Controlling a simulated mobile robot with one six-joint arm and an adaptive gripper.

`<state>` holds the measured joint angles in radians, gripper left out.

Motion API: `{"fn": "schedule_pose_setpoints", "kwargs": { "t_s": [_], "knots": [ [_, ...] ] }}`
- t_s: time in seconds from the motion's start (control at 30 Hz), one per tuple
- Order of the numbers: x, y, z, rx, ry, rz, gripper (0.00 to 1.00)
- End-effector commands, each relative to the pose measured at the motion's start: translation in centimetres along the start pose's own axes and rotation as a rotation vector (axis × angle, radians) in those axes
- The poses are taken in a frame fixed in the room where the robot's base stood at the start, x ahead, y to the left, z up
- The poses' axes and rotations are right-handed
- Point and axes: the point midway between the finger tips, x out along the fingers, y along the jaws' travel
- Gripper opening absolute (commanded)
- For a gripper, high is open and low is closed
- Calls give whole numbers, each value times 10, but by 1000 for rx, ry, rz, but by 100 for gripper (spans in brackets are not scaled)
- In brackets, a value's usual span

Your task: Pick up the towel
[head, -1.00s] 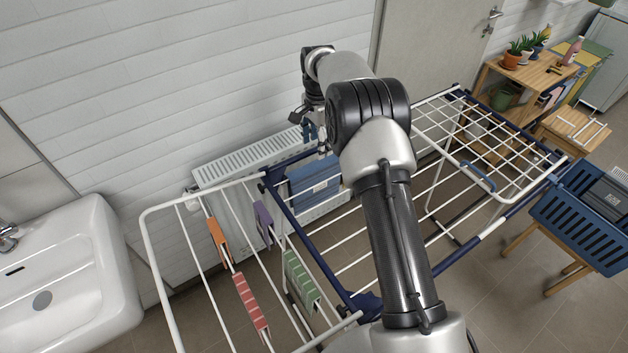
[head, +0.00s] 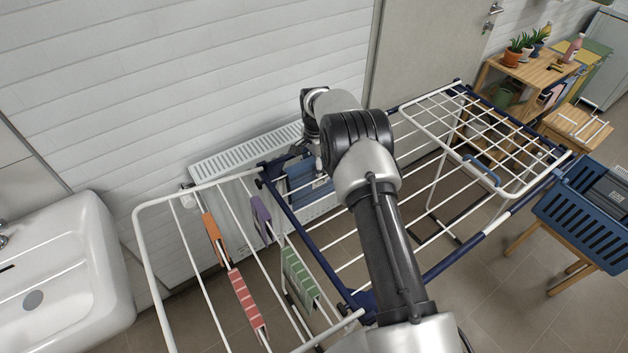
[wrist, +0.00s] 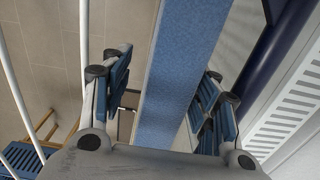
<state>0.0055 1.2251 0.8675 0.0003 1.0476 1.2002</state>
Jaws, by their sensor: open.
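A blue towel (head: 303,184) hangs over the drying rack near its far end, by the radiator. In the head view my arm partly covers it. In the wrist view the towel (wrist: 184,70) is a long blue strip, its narrow top edge running between the two fingers. My gripper (wrist: 168,68) is open, with a blue-padded finger on each side of the towel. A gap shows on both sides, so neither finger visibly touches it. The fingertips are hard to see in the head view.
The white drying rack (head: 455,180) has smaller cloths, orange (head: 212,228), purple (head: 261,218), red (head: 246,300) and green (head: 299,277), on its near-left wing. A radiator (head: 235,155) stands close behind. A sink (head: 70,270) is at left, a blue basket (head: 580,215) at right.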

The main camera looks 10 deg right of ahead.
Motion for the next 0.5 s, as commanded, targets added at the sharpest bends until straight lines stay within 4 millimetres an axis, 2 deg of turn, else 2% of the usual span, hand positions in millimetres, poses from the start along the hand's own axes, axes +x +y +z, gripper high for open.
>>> {"fn": "schedule_pose_setpoints", "kwargs": {
  "t_s": [0.13, 0.27, 0.5],
  "knots": [
    [26, -3, 3, -1, -1, 2, 55],
    [43, -4, 3, -1, -1, 1, 55],
    [46, -4, 2, 0, 0, 0, 55]
  ]
}}
